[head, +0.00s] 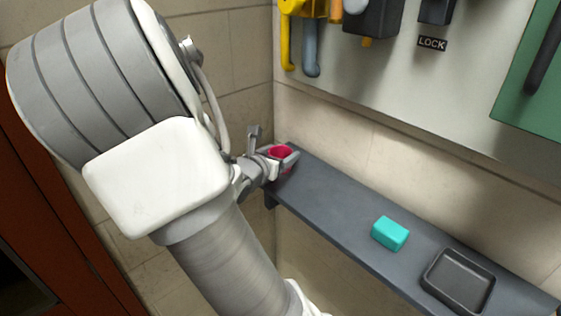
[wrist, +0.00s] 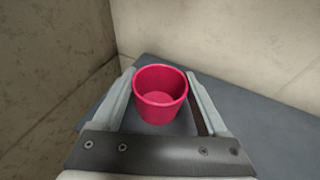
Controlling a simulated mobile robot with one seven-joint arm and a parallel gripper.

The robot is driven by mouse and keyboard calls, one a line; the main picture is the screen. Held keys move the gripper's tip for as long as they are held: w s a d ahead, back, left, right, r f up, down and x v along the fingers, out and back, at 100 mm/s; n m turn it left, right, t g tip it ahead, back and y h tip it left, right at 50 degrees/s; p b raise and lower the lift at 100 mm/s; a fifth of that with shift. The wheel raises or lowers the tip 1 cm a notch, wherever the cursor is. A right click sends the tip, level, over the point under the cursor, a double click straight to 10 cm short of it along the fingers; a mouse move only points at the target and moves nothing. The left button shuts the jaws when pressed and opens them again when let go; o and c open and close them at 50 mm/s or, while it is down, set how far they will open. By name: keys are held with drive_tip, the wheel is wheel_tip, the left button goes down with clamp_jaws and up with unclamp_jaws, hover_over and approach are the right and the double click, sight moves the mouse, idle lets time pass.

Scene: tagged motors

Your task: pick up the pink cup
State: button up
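The pink cup (wrist: 160,97) stands upright and empty near the left end of the grey shelf (head: 330,204). It shows between the fingers of my gripper (wrist: 160,90) in the wrist view. The fingers are apart, one on each side of the cup, with a small gap visible at the left and right. In the head view the cup (head: 279,153) is partly hidden by my gripper (head: 284,159).
A teal block (head: 390,233) and a dark square tray (head: 458,281) sit farther right on the shelf. A wall meets the shelf's left end. A panel with tools and a LOCK label (head: 432,43) hangs above. The shelf between cup and block is clear.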

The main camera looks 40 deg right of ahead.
drive_tip(key=c, duration=0.4)
drive_tip(key=shift+r, duration=0.1)
